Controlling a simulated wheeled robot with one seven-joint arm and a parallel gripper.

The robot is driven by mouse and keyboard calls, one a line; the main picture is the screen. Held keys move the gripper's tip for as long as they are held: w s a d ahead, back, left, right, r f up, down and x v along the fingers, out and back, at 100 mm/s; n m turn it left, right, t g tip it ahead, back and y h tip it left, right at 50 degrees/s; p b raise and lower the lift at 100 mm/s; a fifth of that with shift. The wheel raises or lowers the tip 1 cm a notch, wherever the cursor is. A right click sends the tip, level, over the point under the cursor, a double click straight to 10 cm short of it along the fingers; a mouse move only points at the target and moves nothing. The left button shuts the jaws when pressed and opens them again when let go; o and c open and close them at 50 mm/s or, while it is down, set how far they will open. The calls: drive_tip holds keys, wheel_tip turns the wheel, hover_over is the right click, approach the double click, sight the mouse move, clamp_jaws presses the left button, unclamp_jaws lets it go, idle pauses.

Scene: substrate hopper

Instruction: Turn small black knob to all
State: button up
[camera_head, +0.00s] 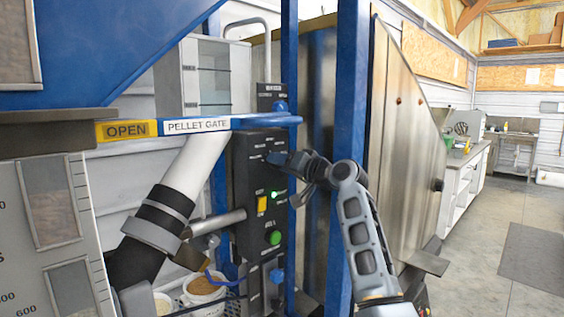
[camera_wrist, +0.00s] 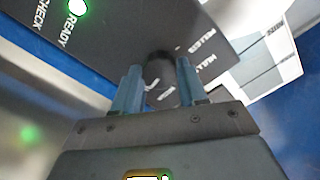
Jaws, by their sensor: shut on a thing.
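The small black knob (camera_wrist: 159,66) sits on the dark control panel (camera_wrist: 115,35) in the wrist view, between the two blue-grey fingers of my gripper (camera_wrist: 158,85). The fingers are shut on the knob's sides. A short white mark shows by the knob's lower left. Printed labels around it are partly covered, and I cannot read "all" or tell the exact setting. In the head view, my gripper (camera_head: 290,163) reaches from the right to the upper middle of the black panel (camera_head: 249,217) and hides the knob.
A blue lever bar (camera_head: 262,122) marked "OPEN" and "PELLET GATE" crosses above my gripper. A blue post (camera_head: 348,130) stands close to my arm. The panel carries a yellow switch (camera_head: 262,203), a green button (camera_head: 273,238) and lit green lamps. Buckets (camera_head: 203,289) stand below.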

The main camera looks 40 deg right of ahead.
drive_tip(key=shift+f, duration=0.1)
idle(0.3)
drive_tip(key=o, duration=1.1)
drive_tip(key=shift+c, duration=0.2)
drive_tip(key=s+b, duration=0.1)
drive_tip(key=s, duration=0.6)
drive_tip(key=shift+s+d, duration=0.15)
drive_tip(key=shift+s, duration=0.25)
